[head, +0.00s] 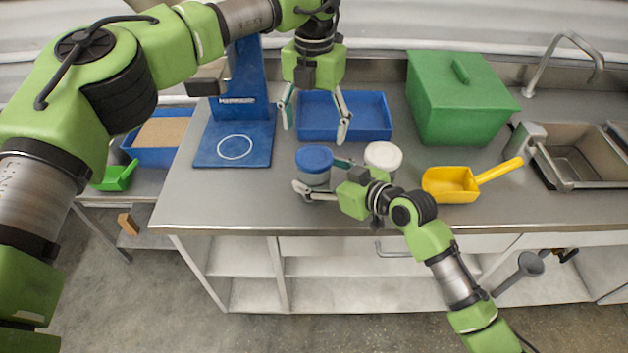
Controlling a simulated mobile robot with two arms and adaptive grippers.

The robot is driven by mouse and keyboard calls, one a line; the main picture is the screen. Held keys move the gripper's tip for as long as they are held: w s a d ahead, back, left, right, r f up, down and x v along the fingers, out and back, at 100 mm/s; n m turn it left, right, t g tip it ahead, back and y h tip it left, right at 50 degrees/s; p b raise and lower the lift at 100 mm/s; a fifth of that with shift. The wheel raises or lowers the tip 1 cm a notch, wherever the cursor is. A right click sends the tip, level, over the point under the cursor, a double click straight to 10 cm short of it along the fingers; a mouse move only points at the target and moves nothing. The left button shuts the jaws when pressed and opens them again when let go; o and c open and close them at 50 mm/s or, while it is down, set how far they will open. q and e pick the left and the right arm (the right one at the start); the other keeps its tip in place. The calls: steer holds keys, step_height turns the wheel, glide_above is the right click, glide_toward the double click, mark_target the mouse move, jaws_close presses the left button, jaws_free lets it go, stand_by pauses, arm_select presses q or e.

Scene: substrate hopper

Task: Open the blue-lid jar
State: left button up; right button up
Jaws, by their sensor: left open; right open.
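The blue-lid jar (314,158) stands upright on the steel counter, its blue lid on top and its clear-grey body partly visible below. My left gripper (315,130) is open, pointing down above and just behind the jar, its fingers spread wider than the lid and apart from it. My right gripper (318,180) is open and comes in low from the right, its fingers on either side of the jar's body; I cannot tell whether they touch it. A white-lid jar (383,157) stands to the right, partly hidden by my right gripper.
A blue tray (366,117) lies behind the jars, and a green lidded bin (460,105) stands right of it. A yellow scoop (455,184) lies at right near the sink (585,160). A blue stand with a circle-marked base (207,155) is at left.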

arm_select(q)
steer(key=shift+f, duration=0.1)
arm_select(e)
steer(key=shift+x, duration=1.2)
